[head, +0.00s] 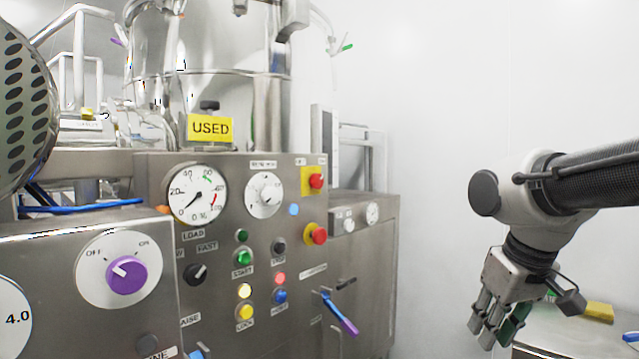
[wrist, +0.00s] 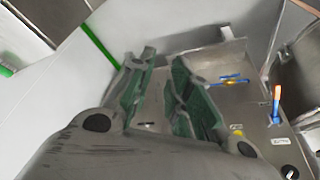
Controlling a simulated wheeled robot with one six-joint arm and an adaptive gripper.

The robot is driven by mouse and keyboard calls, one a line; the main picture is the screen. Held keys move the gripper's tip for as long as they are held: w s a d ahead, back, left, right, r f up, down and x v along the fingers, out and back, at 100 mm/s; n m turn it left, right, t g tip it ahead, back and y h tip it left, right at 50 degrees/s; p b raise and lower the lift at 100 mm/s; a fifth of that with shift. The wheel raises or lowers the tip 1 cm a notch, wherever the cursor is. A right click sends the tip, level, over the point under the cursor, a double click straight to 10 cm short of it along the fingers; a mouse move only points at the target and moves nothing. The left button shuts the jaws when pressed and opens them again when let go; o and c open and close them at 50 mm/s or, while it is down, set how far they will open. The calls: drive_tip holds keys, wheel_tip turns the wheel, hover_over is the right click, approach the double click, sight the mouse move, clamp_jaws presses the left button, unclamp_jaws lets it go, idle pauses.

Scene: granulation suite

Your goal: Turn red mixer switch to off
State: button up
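The only switch with readable OFF and ON labels is a purple knob (head: 127,275) on a white round dial, on the steel panel at lower left in the head view. Two red knobs on yellow plates sit on the machine panel, an upper one (head: 316,181) and a lower one (head: 319,235). I cannot tell whether either is the mixer switch. My gripper (head: 492,335) hangs at the right, well apart from the panel. In the wrist view my gripper (wrist: 162,58) shows its green-padded fingers apart with nothing between them.
A steel surface (head: 560,335) lies below my gripper. Open space separates arm and panel.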

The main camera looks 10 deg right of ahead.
drive_tip(key=o, duration=0.7)
drive_tip(key=shift+w+d+f+m+g, duration=0.25)
drive_tip(key=shift+w+f+m+g, duration=0.3)
drive_tip(key=shift+w+f, duration=0.25)
drive_tip(key=shift+c, duration=0.2)
drive_tip(key=shift+o, duration=0.2)
drive_tip(key=w+a+m+y, duration=0.3)
drive_tip(key=w+a, duration=0.1)
drive_tip(key=w, duration=0.1)
drive_tip(key=shift+w+a+f, duration=0.2)
drive_tip(key=shift+w, duration=0.05)
drive_tip(key=m+t+y, duration=0.8)
drive_tip(key=m+t, duration=0.4)
drive_tip(key=m, duration=1.3)
approach(319, 183)
drive_tip(key=x, duration=0.2)
drive_tip(key=shift+n+g, duration=0.25)
drive_tip(key=x, duration=0.7)
drive_tip(key=shift+w+a+r, duration=0.1)
drive_tip(key=shift+w+r, duration=0.1)
drive_tip(key=shift+w, duration=0.15)
drive_tip(key=c, duration=1)
